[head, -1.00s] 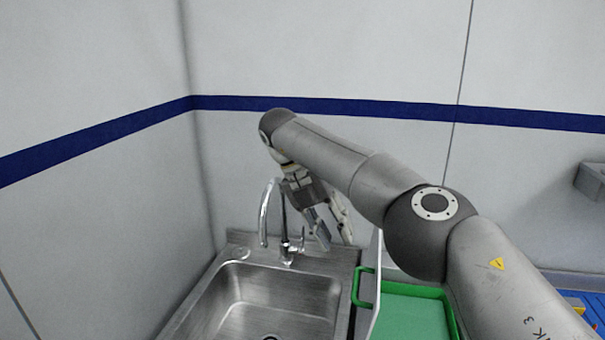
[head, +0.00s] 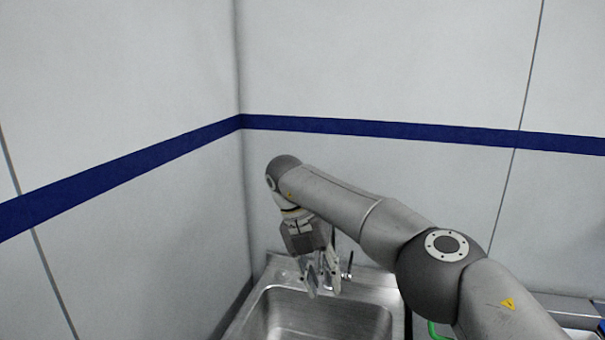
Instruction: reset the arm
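My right arm (head: 385,228) reaches in from the lower right across the head view. Its gripper (head: 322,288) hangs from the wrist, pointing down, in front of the faucet and above the back part of the sink. The two fingers are apart and I see nothing between them. My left gripper is not in the view.
The steel sink (head: 262,312) stands in the corner below the gripper. The faucet (head: 349,268) is mostly hidden behind the gripper. A green handle (head: 433,331) shows at the bottom edge. The walls (head: 380,70) carry a blue stripe; the space above the arm is free.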

